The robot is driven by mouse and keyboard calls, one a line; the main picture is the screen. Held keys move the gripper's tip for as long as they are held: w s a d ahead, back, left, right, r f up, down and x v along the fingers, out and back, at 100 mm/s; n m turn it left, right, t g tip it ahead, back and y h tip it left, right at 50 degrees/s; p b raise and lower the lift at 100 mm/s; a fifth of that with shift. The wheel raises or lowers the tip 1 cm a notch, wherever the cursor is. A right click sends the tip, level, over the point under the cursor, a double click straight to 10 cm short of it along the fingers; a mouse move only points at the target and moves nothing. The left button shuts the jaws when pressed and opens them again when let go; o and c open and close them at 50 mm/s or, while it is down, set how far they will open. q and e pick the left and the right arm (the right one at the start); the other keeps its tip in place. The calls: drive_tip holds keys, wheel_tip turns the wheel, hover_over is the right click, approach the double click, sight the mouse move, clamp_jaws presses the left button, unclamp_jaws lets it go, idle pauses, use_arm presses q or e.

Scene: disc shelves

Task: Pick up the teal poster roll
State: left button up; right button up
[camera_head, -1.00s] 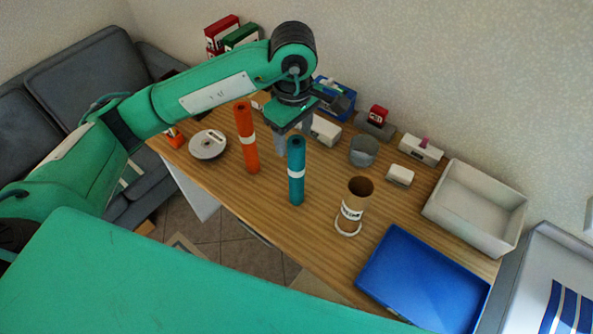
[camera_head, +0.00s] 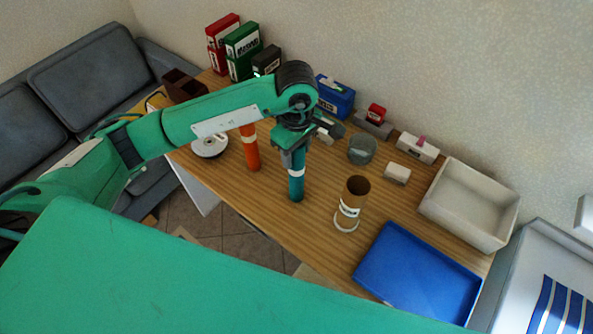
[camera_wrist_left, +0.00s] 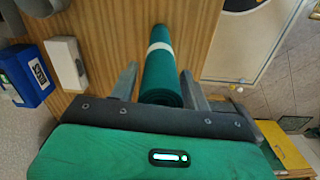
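The teal poster roll (camera_head: 297,184) stands upright on the wooden desk, with a white band round its middle. My left gripper (camera_head: 293,160) is over its top, which is hidden behind the gripper in the head view. In the left wrist view the teal roll (camera_wrist_left: 163,70) lies between the two spread fingers of my left gripper (camera_wrist_left: 160,85), with a gap showing at the finger on the left. The fingers look open. My right gripper is not in view.
An orange roll (camera_head: 250,153) stands just left of the teal one. A grey cup (camera_head: 362,149) and a white bin (camera_head: 468,205) stand farther back.

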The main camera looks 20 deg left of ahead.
use_arm(q)
drive_tip(key=c, duration=0.9)
drive_tip(key=shift+r, duration=0.1)
